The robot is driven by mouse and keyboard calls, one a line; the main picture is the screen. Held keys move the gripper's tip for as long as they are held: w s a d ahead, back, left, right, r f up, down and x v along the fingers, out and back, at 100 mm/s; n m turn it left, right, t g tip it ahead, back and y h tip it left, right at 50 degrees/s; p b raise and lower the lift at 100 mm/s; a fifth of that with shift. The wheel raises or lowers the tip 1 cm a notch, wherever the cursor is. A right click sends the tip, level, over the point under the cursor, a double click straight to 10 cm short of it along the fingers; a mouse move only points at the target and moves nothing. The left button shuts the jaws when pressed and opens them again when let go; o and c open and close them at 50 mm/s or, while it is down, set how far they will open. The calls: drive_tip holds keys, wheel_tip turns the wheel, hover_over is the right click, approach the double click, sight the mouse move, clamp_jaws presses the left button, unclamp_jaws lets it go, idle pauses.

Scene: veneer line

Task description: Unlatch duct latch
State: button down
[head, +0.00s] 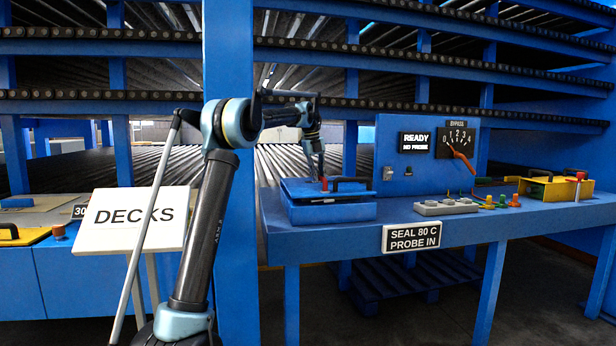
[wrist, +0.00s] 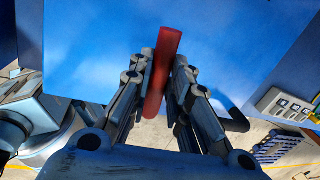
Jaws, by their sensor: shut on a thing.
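A red bar (wrist: 165,50), which looks like the duct latch, stands out from a blue surface (wrist: 90,50) in the wrist view. My gripper (wrist: 162,78) is shut on it, one finger on each side, and the bar's ends show above and below the fingers. In the head view my gripper (head: 318,171) reaches down to the front of a blue box (head: 332,212) on the blue bench. The red bar (head: 324,184) shows small at the fingertips there. The box's lid looks slightly tilted; I cannot tell whether it is latched.
A black handle (head: 349,180) is beside my gripper on the box. Right of it are a grey switch block (head: 446,207), a READY display (head: 415,141), a bypass dial (head: 457,140) and a yellow box (head: 548,188). A DECKS sign (head: 133,218) and a blue post stand at left.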

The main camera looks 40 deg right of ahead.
idle(0.4)
drive_tip(key=c, duration=1.5)
unclamp_jaws()
drive_tip(key=shift+r, duration=0.15)
drive_tip(key=shift+w+a+r, duration=0.15)
drive_tip(key=shift+a+r, duration=0.2)
drive_tip(key=shift+r, duration=1.55)
drive_tip(key=shift+w+a+r, duration=0.2)
drive_tip(key=shift+a+r, duration=0.2)
drive_tip(key=shift+r, duration=1.5)
drive_tip(key=shift+w+a+r, duration=0.15)
drive_tip(key=shift+a+r, duration=0.2)
drive_tip(key=shift+r, duration=1.55)
